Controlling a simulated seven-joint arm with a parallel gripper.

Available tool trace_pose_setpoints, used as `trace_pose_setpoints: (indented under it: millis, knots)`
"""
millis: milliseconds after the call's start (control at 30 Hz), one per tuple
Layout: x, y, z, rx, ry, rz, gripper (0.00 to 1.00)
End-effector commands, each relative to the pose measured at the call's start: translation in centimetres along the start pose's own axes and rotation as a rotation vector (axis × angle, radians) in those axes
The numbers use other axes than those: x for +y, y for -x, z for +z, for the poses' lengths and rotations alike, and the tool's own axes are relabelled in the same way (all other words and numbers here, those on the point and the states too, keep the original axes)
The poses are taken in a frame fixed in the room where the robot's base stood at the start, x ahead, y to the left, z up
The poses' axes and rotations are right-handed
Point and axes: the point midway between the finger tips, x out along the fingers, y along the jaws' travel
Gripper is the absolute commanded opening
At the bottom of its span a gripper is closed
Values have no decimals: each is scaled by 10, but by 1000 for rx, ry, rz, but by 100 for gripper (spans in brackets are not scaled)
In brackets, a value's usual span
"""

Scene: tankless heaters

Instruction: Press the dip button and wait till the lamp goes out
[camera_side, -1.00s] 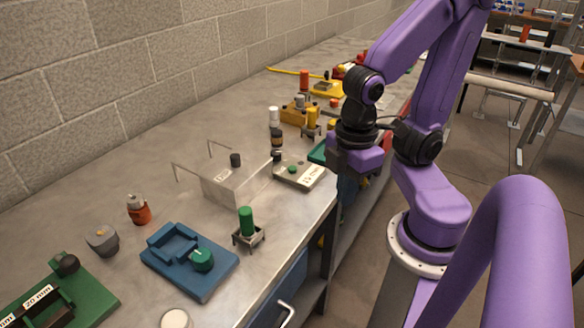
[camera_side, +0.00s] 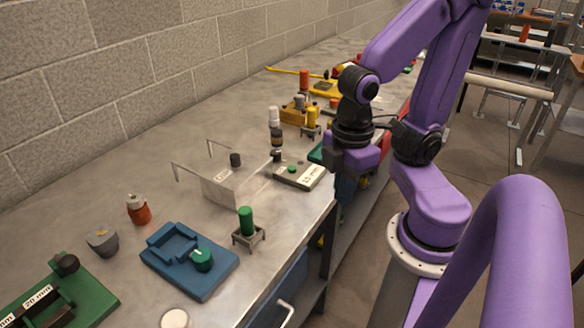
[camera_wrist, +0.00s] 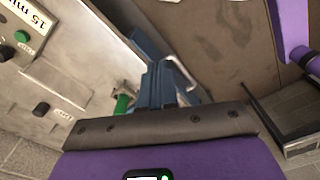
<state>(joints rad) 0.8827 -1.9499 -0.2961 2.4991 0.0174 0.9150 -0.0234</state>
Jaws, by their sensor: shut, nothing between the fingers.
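My gripper (camera_side: 336,158) is shut and empty, above the front edge of the bench, right of the 15 min unit. In the wrist view its dark jaw bar (camera_wrist: 165,126) crosses the lower middle. The 15 min unit (camera_side: 313,178) is a pale and grey block with a green button (camera_side: 292,169). The button also shows at the upper left of the wrist view (camera_wrist: 22,36). My gripper is apart from it. No button is readably marked dip, so I cannot tell which one it is. I cannot make out a lit lamp.
Several small items crowd the back. Bench between is clear.

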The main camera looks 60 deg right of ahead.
Motion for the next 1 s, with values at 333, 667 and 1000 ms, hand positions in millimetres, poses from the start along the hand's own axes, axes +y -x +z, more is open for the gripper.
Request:
trace_pose_setpoints:
  millis: [333, 667, 1000]
  knots:
    - [28, -4, -16, -25, -117, -80, 0]
    - [58, -8, -32, -15, -235, -169, 0]
    - [90, -11, -45, 31, -360, -257, 0]
